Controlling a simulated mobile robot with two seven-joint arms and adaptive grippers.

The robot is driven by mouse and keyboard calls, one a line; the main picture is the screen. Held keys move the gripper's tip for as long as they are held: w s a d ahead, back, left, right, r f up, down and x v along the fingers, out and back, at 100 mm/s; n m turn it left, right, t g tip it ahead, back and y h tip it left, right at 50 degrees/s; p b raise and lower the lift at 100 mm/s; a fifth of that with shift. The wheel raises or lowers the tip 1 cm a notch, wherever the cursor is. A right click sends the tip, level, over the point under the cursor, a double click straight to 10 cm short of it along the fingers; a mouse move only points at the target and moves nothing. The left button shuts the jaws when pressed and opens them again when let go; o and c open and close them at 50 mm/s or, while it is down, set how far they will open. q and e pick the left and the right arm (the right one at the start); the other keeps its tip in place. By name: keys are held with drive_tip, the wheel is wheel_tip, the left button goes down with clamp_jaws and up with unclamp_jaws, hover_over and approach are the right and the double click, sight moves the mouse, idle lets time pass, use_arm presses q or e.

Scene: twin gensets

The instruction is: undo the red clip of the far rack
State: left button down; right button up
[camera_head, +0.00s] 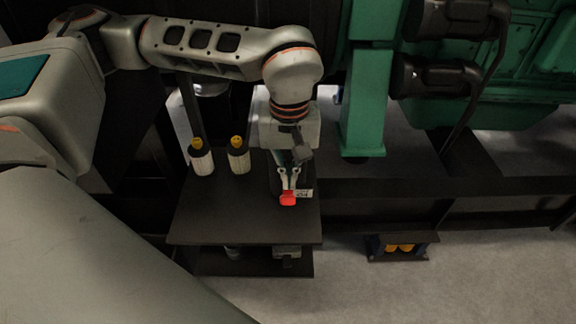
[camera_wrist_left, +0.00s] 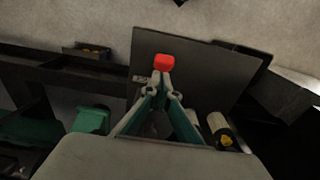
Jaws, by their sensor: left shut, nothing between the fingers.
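The red clip (camera_head: 288,198) shows at the tips of my left gripper (camera_head: 288,188), above the dark rack shelf (camera_head: 215,222). In the left wrist view the red clip (camera_wrist_left: 164,62) sits just beyond the fingertips of my left gripper (camera_wrist_left: 163,78). The fingers are shut with nothing between them. The tips are at the clip or very close to it; I cannot tell whether they touch. A small white label (camera_head: 304,193) lies beside the clip. My right gripper is not in view.
Two white bottles with yellow caps, one on the left (camera_head: 201,157) and one on the right (camera_head: 238,156), stand on the shelf left of my gripper. A green machine post (camera_head: 363,110) rises to the right. A small low rack with yellow items (camera_head: 398,248) stands at lower right on open grey floor.

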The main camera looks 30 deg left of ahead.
use_arm(q)
drive_tip(key=shift+w+a, duration=0.15)
drive_tip(key=shift+w, duration=0.05)
drive_tip(key=shift+w+a+f, duration=0.1)
drive_tip(key=shift+w+a, duration=0.2)
drive_tip(key=shift+w, duration=0.2)
idle(0.3)
